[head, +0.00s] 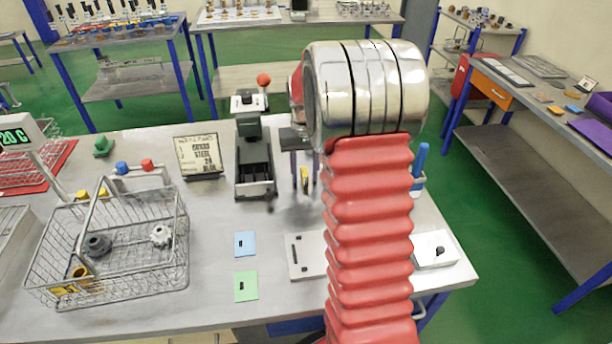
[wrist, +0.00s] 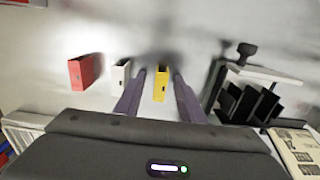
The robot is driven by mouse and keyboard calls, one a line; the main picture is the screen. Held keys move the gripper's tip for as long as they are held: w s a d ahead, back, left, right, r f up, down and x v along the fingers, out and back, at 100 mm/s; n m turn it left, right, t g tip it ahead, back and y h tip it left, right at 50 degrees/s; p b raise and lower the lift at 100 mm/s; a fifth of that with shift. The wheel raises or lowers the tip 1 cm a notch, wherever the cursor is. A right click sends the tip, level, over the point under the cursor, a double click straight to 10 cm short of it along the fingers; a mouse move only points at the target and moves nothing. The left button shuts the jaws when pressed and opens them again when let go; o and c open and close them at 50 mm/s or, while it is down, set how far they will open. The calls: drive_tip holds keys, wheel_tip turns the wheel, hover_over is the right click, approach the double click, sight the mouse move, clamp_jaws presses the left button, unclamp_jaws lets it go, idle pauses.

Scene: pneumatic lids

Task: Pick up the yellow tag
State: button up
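The yellow tag (wrist: 161,84) stands in the wrist view between the two fingers of my gripper (wrist: 158,74). The fingers are apart, with a gap on the tag's left side; the right finger is close to it, and I cannot tell whether they touch. In the head view my gripper (head: 304,164) points down over the table, partly hidden by my arm, and the yellow tag (head: 304,180) shows at the fingertips. Whether the tag's lower edge rests on the table is unclear.
A white tag (wrist: 120,73) and a red tag (wrist: 84,71) stand left of the yellow one. A dark-slotted holder (wrist: 250,98) is at right.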

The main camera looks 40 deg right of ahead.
drive_tip(key=shift+c, duration=0.6)
clamp_jaws()
